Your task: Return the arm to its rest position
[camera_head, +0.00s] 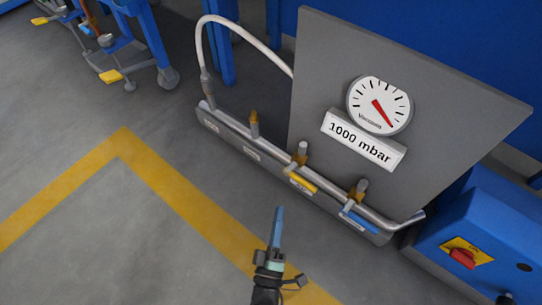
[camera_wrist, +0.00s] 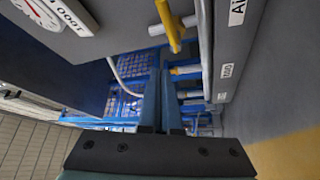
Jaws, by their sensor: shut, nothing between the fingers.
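My gripper (camera_head: 277,232) shows in the camera_head view at the lower middle, in front of the piping. Its blue fingers are together with nothing between them. In the wrist view the shut fingers (camera_wrist: 160,100) point away from the camera, with a dark bracket at their base. My gripper is apart from the valves and the panel. The rest of my arm is mostly out of view.
A grey panel (camera_head: 440,120) carries a vacuum gauge (camera_head: 380,104) and a "1000 mbar" sign (camera_head: 363,140). Below runs a pipe with a yellow-handled valve (camera_head: 302,184) and a blue-handled valve (camera_head: 358,222). A blue box with a red switch (camera_head: 462,258) stands right.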

